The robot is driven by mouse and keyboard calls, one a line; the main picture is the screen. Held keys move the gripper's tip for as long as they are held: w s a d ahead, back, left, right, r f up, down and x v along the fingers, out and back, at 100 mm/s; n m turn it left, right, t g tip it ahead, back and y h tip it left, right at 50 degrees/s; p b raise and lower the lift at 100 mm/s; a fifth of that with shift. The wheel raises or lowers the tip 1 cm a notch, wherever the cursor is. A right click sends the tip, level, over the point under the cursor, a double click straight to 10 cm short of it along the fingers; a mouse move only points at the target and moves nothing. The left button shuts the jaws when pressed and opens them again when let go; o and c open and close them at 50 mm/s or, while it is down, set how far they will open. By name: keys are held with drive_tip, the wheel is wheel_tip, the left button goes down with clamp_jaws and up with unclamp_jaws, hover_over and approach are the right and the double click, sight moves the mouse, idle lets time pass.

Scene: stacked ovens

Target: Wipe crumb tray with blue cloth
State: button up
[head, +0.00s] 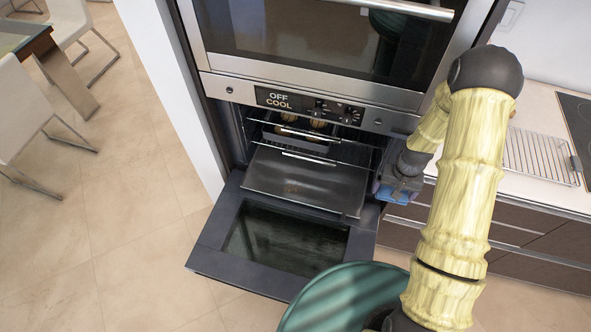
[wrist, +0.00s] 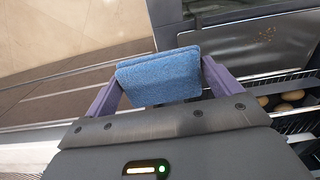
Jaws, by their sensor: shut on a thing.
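The crumb tray (head: 300,180) is a flat dark metal tray sticking out of the lower oven above its open door. A small patch of brown crumbs (head: 291,189) lies on it; the crumbs also show in the wrist view (wrist: 266,35). My gripper (head: 398,190) is at the right side of the oven opening, to the right of the tray and apart from it. In the wrist view my gripper (wrist: 160,82) is shut on the folded blue cloth (wrist: 160,75), held between its two purple fingers. The cloth shows only partly in the head view (head: 396,196).
The lower oven door (head: 215,240) hangs open below the tray. Above the tray are racks with several brown rounded items (head: 317,124). The oven panel (head: 280,99) reads "OFF COOL". A wire rack (head: 537,155) lies on the right counter. A green round surface (head: 345,298) is in front.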

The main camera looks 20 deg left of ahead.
drive_tip(key=shift+d, duration=0.25)
